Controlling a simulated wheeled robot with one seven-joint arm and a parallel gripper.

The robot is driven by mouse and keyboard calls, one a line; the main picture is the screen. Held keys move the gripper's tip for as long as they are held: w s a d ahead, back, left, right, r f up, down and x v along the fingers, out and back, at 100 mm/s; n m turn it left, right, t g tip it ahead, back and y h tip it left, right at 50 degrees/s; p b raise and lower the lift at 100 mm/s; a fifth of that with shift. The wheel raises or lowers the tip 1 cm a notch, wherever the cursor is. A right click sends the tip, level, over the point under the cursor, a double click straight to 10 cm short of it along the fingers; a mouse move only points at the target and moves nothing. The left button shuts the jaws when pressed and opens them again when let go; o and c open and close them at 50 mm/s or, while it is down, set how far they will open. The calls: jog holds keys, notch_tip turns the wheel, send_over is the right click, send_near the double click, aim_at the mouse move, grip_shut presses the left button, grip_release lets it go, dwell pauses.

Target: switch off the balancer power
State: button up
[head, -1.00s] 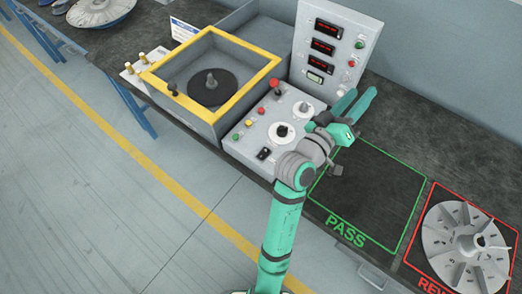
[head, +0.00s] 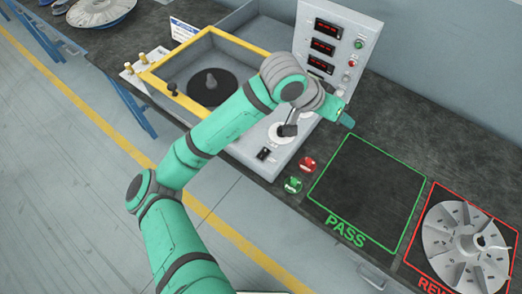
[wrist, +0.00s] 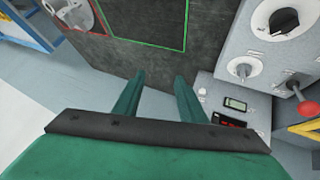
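The balancer's grey control desk (head: 245,155) stands beside the yellow-framed chamber. The upright panel (head: 312,18) has red displays, a green button (head: 358,44) and a red button (head: 352,62). My gripper (head: 344,117) is in front of this panel's lower right side, above the bench. In the wrist view, the two fingers (wrist: 159,77) are apart with nothing between them. That view also shows a dial knob (wrist: 243,68) and a red-knobbed lever (wrist: 308,110). No label names the power control legibly.
The yellow-framed chamber (head: 160,85) holds a dark disc. The green-outlined PASS area (head: 370,190) is empty. A finned impeller (head: 465,245) lies in the red-outlined area at right.

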jog(key=s+a+f+g+y, duration=0.1)
jog(key=a+f+y, duration=0.25)
jog(key=a, duration=0.75)
jog(key=n+g+y, duration=0.1)
jog(key=g+y, duration=0.1)
jog(key=y, duration=0.3)
send_near(260, 157)
jog(key=shift+h, duration=0.25)
notch_tip(260, 157, down, 7)
jog(key=shift+s+a+r, duration=0.1)
jog(key=shift+a, duration=0.05)
jog(key=shift+c, duration=0.4)
